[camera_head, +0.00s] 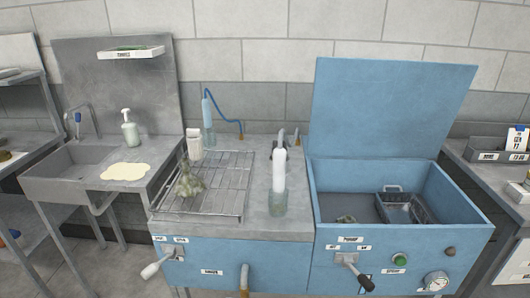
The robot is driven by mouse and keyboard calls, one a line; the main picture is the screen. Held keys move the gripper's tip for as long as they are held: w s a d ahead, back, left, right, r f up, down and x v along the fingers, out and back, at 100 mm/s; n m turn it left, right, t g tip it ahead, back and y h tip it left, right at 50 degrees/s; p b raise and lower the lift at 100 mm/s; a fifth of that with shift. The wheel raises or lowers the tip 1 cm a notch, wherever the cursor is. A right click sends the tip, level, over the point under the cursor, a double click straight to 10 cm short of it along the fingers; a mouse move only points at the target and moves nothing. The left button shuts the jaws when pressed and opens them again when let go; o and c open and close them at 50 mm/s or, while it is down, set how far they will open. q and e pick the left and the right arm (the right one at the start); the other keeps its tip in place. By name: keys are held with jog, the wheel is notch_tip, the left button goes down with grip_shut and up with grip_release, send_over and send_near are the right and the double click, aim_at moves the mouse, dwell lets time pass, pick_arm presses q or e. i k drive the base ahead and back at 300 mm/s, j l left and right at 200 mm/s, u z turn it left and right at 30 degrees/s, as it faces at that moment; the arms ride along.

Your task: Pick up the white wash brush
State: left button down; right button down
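I cannot tell for sure which thing is the white wash brush. A small white block-like thing (195,143) stands upright at the back left of the grey worktop (233,228), behind the wire rack. A tall white rounded piece (279,169) stands upright in or on a clear greenish container (277,204) at the right of the same worktop. Bristles are too small to make out on either. Neither of my grippers shows in this view, and nothing is seen touching these things.
A wire rack (228,182) holds a lumpy greenish part (188,181). A blue tank (455,230) with raised lid (388,105) stands at right, holding a basket (404,209). A light-blue bottle (208,112) with a hose stands behind. A sink (77,172) and soap bottle (130,131) are at left.

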aim_at(279, 155)
jog(key=i+l+z, duration=0.25)
jog(key=i+l, duration=0.35)
jog(key=k+j+z, duration=0.1)
jog(key=j+z, duration=0.2)
jog(key=k+j+z, duration=0.1)
jog(key=j+z, duration=0.15)
jog(key=k+j+z, duration=0.15)
jog(key=j+z, duration=0.15)
